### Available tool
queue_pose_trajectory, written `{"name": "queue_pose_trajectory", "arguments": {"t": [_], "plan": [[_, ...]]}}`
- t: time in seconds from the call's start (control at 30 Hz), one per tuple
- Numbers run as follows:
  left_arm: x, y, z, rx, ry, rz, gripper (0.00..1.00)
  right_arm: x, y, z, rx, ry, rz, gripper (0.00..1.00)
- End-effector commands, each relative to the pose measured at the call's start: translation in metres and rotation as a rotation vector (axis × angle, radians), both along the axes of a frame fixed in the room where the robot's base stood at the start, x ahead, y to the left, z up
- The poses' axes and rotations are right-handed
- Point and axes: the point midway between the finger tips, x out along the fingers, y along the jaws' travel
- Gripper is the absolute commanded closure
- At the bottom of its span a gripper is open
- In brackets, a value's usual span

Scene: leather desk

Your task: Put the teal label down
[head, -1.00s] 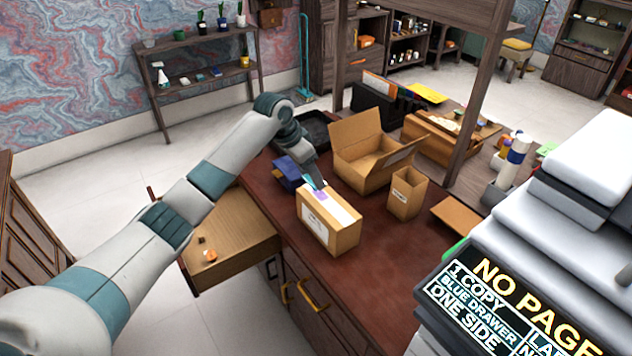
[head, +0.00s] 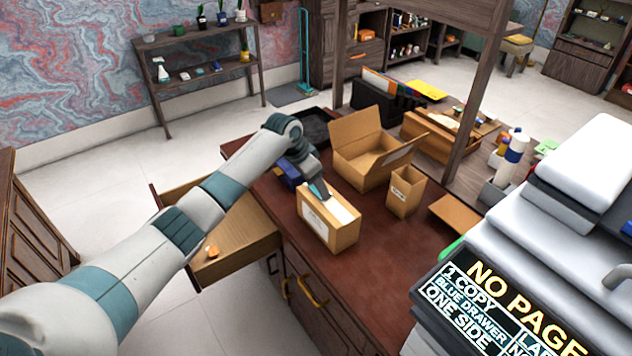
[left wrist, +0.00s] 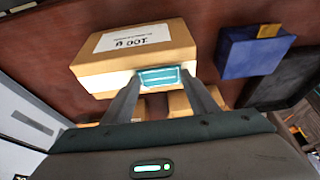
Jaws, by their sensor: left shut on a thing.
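The teal label (left wrist: 160,77) is a small flat rectangle with pale markings, between the tips of my left gripper (left wrist: 162,88) in the left wrist view. The gripper is shut on it. In the head view my left gripper (head: 322,191) is over the top of this carton (head: 318,232), which stands on the leather desk (head: 375,265). The label is too small to make out surely there. My right gripper is not in view.
An open cardboard box (head: 362,165) and a small open carton (head: 405,192) stand behind and right. A blue box (head: 288,173) is left of the carton. An open drawer (head: 235,245) juts out at the left.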

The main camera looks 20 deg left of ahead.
Motion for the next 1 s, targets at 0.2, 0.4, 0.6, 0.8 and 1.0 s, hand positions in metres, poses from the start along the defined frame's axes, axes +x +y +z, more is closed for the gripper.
{"name": "queue_pose_trajectory", "arguments": {"t": [0.2, 0.4, 0.6, 0.8, 1.0], "plan": [[0.0, 0.0, -0.001, 0.0, 0.0, -0.001, 0.67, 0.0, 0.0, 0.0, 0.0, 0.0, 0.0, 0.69], [0.0, 0.0, -0.003, 0.0, 0.0, 0.0, 0.38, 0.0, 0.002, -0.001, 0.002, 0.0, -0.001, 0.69], [0.0, 0.0, -0.003, 0.0, 0.0, 0.0, 0.28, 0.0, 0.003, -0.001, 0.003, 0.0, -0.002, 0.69], [0.0, 0.0, -0.001, 0.0, -0.002, -0.001, 0.28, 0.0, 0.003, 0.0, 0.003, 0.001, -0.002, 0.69], [-0.003, 0.002, 0.009, 0.0, -0.002, -0.001, 0.28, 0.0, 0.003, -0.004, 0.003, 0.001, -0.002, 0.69]]}}
